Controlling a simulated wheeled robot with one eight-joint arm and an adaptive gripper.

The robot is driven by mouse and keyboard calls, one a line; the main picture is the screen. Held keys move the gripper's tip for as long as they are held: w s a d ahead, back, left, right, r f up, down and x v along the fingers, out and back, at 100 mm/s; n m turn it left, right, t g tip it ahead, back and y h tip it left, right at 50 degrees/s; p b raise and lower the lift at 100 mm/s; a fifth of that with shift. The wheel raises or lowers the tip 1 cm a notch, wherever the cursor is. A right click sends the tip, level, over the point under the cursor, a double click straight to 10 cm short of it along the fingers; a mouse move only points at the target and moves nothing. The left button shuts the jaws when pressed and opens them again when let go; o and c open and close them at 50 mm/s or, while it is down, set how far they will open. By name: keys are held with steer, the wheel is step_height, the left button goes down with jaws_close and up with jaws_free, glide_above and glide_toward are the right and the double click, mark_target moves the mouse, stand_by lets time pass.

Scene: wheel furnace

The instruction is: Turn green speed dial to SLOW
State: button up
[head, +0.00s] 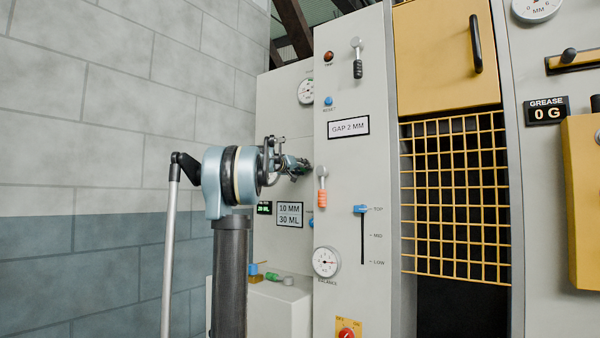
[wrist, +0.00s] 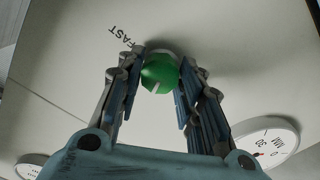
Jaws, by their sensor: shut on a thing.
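The green speed dial (wrist: 160,73) is a round knob on the pale panel, with a white pointer mark on its lower part in the wrist view. The word FAST (wrist: 125,37) is printed upper left of it, upside down in this view. No SLOW label can be made out. My gripper (wrist: 155,80) has its two fingers on either side of the dial and is shut on it. In the head view my gripper (head: 298,167) is against the panel face and hides the dial.
A round gauge (wrist: 265,143) shows lower right in the wrist view. A yellow mesh guard (head: 455,195) stands to the right.

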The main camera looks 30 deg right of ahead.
steer(key=shift+w+a+n, duration=0.1)
steer(key=shift+w+n, duration=0.05)
steer(key=shift+n, duration=7.05)
steer(key=o, duration=1.1)
steer(key=shift+f, duration=0.1)
steer(key=shift+c, duration=0.2)
steer(key=v, duration=1.2)
steer(key=shift+f, duration=0.1)
